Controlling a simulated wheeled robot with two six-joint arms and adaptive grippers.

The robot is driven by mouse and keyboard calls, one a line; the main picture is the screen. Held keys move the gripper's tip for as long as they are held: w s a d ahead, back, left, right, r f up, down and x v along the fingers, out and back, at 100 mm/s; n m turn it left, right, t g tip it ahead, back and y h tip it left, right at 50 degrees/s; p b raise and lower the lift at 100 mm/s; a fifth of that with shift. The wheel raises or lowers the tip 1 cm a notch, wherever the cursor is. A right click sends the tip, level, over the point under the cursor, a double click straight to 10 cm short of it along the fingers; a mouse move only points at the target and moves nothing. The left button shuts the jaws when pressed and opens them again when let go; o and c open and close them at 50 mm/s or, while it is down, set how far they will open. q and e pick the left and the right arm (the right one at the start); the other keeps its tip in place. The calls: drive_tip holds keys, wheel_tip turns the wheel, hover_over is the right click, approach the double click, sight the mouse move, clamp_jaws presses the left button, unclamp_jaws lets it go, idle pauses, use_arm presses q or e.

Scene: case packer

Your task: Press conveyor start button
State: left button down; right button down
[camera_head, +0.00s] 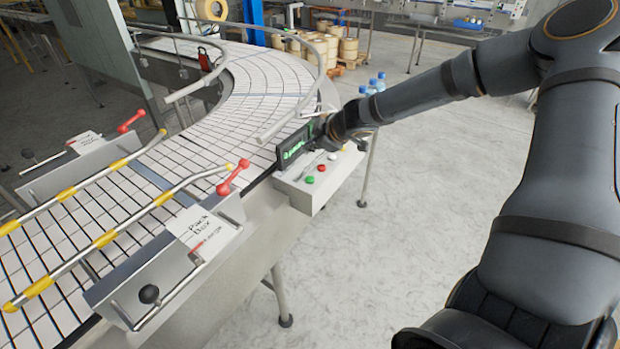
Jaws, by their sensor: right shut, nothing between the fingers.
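A light grey control box (313,197) is fixed to the side of the conveyor (190,150). Its top carries a green button (310,180), a red button (321,168) and a pale button (332,156) in a row. A dark display (294,146) with green lit characters stands at the back of the box. My right arm reaches in from the right, and my right gripper (327,141) is shut and empty over the far end of the box, beyond the red and green buttons. Its fingertips are small and partly hidden; I cannot tell whether they touch anything. My left gripper is out of view.
Metal guide rails (115,235) with yellow sleeves and red handles (233,177) run along the near conveyor. A "Pack Box" label (200,228) sits on a side bracket. Blue-capped bottles (377,84) stand behind my right arm. The floor right of the box is clear.

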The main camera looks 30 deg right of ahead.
sight(311, 179)
drive_tip(key=shift+f+b, duration=4.1)
drive_tip(key=shift+f, duration=0.2)
drive_tip(key=shift+f, duration=0.1)
drive_tip(key=shift+f+b, duration=0.3)
drive_tip(key=shift+b, duration=0.1)
drive_tip(key=shift+f+b, duration=0.55)
drive_tip(key=shift+r, duration=0.15)
drive_tip(key=shift+r+p, duration=0.85)
drive_tip(key=shift+p, duration=0.2)
wheel_tip(311, 179, up, 5)
drive_tip(key=p, duration=0.5)
drive_tip(key=shift+r, duration=0.1)
